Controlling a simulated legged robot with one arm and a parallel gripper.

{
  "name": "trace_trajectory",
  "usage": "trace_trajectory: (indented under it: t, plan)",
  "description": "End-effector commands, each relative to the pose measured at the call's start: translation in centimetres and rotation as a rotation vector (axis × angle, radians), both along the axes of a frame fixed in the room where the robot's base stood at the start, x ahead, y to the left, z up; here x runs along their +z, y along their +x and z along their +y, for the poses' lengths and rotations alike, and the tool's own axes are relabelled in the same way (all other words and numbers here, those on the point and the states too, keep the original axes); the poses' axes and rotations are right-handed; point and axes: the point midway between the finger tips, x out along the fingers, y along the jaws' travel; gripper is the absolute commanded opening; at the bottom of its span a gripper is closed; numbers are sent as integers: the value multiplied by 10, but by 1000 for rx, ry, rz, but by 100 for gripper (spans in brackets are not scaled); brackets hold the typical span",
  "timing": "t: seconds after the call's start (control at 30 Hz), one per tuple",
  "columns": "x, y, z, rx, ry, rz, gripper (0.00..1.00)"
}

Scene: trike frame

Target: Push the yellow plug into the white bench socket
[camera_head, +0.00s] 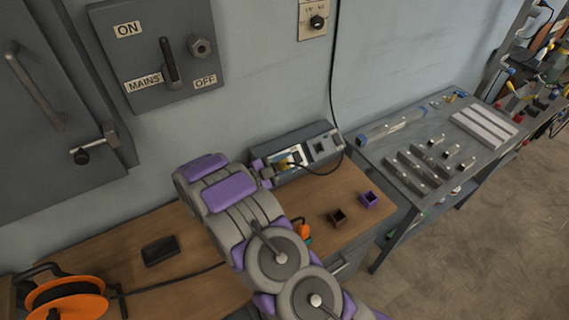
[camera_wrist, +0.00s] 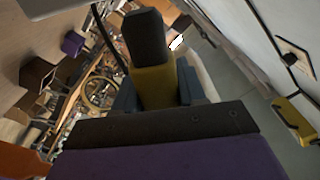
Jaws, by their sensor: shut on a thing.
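The yellow plug (camera_head: 283,163) is held at the front of the grey bench unit, and a dark cable runs from it to the right. In the wrist view the yellow plug (camera_wrist: 153,88) has a dark end and sits between the jaws. My gripper (camera_head: 270,171) is shut on the plug; its jaws also show in the wrist view (camera_wrist: 157,92). The white bench socket (camera_head: 298,157) shows as a small pale patch on the unit, right beside the plug. My gripper partly hides this area, and I cannot tell whether the plug touches or enters the socket.
The grey unit (camera_head: 318,140) stands against the wall on the wooden bench (camera_head: 205,268). An orange cable reel (camera_head: 65,300) and a black block (camera_head: 160,250) lie left.

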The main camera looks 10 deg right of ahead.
Motion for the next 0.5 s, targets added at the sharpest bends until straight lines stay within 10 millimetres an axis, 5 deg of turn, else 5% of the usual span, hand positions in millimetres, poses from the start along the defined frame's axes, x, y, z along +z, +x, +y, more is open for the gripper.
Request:
trace_trajectory:
  t: [0.5]
  plan:
    - [0, 1, -1, 1, -2, -1, 9]
